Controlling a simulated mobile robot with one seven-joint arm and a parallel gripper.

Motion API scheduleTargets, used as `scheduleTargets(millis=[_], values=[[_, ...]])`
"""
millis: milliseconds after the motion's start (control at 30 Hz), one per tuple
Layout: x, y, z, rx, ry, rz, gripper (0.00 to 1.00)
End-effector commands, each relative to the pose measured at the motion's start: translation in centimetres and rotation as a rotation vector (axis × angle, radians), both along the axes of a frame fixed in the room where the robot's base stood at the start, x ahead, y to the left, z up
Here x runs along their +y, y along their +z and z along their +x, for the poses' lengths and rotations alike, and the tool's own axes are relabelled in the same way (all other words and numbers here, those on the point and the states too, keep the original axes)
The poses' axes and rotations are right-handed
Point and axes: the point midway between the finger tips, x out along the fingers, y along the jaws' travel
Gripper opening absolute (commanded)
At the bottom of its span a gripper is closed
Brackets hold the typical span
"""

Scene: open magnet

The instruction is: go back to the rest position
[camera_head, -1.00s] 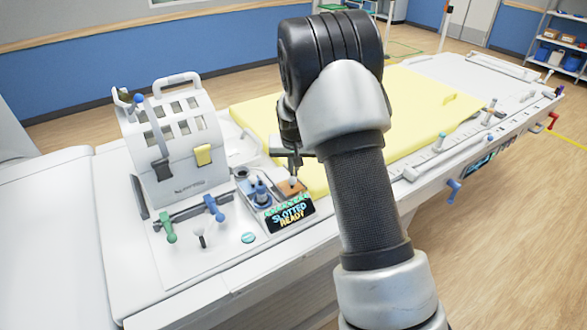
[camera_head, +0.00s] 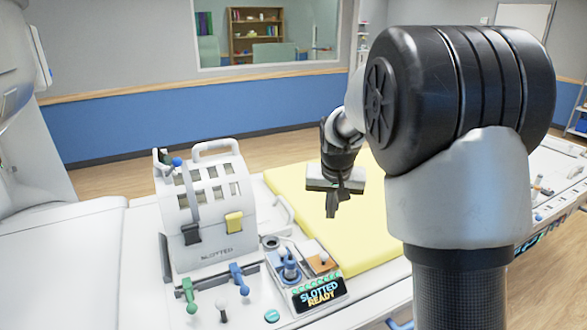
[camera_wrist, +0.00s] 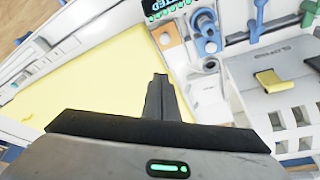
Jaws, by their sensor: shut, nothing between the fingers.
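My gripper (camera_head: 331,203) is raised above the yellow mat (camera_head: 292,184) on the white table, right of the white slotted housing. Its fingers are together and hold nothing. In the wrist view the closed fingers (camera_wrist: 161,92) point over the mat's edge, with the yellow mat (camera_wrist: 95,85) to their left. The fingers look clear of every surface. My upper arm fills the right side of the head view and hides part of the table.
The white slotted housing (camera_head: 212,218) stands left, with a yellow tab (camera_head: 234,223). In front are green (camera_head: 189,294) and blue (camera_head: 238,279) levers, a blue fixture (camera_head: 289,268), an orange block (camera_head: 322,263) and a sign reading "SLOTTED READY" (camera_head: 319,293). Space above the mat is open.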

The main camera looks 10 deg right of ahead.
Motion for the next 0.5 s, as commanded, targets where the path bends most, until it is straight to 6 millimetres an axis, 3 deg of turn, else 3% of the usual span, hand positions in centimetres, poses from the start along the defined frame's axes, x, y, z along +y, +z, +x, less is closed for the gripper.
scheduleTargets(millis=[33, 200, 333, 500], values=[[0.1, 2.7, -1.9, -0.018, 0.008, 0.010, 0.00], [0.7, 8.7, -10.1, -0.047, 0.063, 0.028, 0.00], [1.2, 11.5, -16.8, -0.073, 0.109, 0.027, 0.00], [1.7, 12.7, -24.8, -0.103, 0.167, 0.004, 0.00]])
